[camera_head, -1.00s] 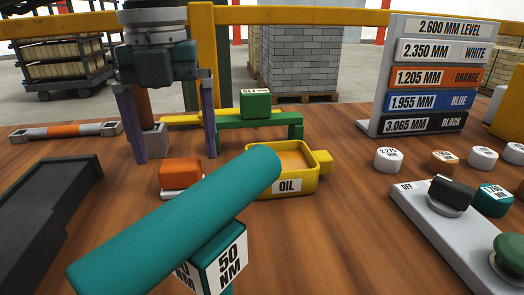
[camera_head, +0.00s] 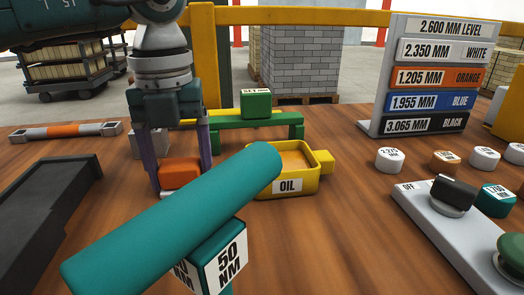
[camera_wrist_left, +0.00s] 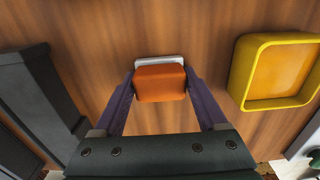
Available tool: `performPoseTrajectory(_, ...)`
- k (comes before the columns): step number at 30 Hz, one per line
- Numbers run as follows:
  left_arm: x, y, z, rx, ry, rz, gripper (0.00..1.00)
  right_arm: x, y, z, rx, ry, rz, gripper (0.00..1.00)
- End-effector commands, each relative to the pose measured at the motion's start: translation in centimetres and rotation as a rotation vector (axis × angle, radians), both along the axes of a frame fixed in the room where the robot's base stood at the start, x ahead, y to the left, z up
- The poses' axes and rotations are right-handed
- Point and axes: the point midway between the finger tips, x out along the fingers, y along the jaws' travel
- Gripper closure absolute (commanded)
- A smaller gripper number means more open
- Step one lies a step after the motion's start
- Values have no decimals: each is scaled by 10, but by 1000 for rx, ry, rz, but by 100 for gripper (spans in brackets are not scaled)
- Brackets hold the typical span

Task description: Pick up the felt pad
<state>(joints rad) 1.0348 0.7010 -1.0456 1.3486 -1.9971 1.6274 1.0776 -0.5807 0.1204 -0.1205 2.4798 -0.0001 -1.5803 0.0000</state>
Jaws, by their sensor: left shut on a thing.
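The felt pad (camera_head: 180,172) is an orange block on a thin white base, left of centre on the wooden table. In the left wrist view the orange block (camera_wrist_left: 160,84) lies between the purple fingers, with its white base showing along the far edge. My left gripper (camera_head: 181,180) points down from above and is shut on the orange block, one finger on each side. The pad appears at table level; I cannot tell whether it is lifted. My right gripper is not in view.
A yellow oil tray (camera_head: 308,186) is right of the pad. A large teal cylinder (camera_head: 170,220) marked 50 NM crosses the foreground. A dark grey block (camera_head: 45,210) lies left. A green bridge (camera_head: 250,121) and a grey-orange bar (camera_head: 65,131) stand behind. A control panel (camera_head: 450,235) is right.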

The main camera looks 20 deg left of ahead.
Motion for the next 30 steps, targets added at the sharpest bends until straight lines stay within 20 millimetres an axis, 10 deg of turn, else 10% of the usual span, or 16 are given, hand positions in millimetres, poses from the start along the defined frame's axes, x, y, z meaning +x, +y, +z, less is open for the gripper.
performPoseTrajectory(9,0,0,0,0,-1,0,83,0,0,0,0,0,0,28)
performPoseTrajectory(20,1,0,8,-1,-3,0,83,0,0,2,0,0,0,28)
performPoseTrajectory(30,2,0,80,-1,-8,0,83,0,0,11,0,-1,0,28)
